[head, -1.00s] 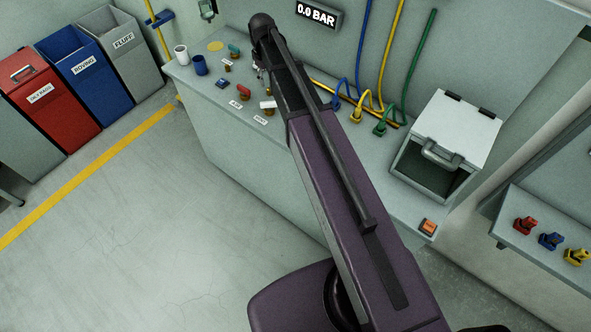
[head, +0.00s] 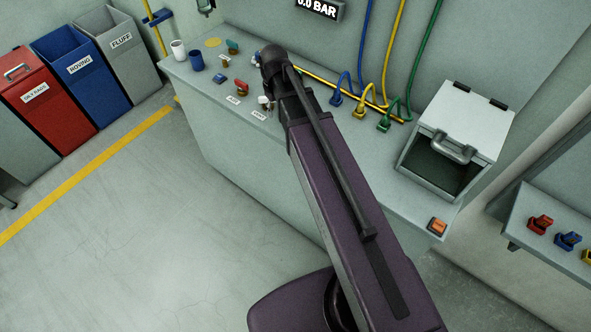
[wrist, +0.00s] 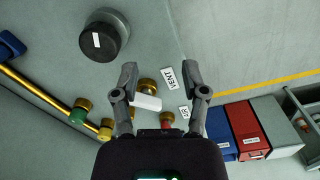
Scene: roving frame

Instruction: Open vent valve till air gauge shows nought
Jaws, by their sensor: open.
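The air gauge (head: 318,8) on the wall reads 0.0 BAR; its top is cut off in the head view. The vent valve's white handle (wrist: 147,102) shows in the wrist view beside a brass body, near the VENT label (wrist: 167,76). In the head view the white handle (head: 263,100) is small and partly covered near my arm, with the VENT label (head: 258,115) in front. My gripper (wrist: 162,74) is open, its fingers on either side of the white handle; I see no clear contact. In the head view my arm hides most of the gripper.
A red-handled valve (head: 242,87) stands just left of the vent valve. Blue, yellow and green hoses (head: 384,124) meet the bench at the right. A lidded box (head: 430,166) and an orange switch (head: 437,227) are further right.

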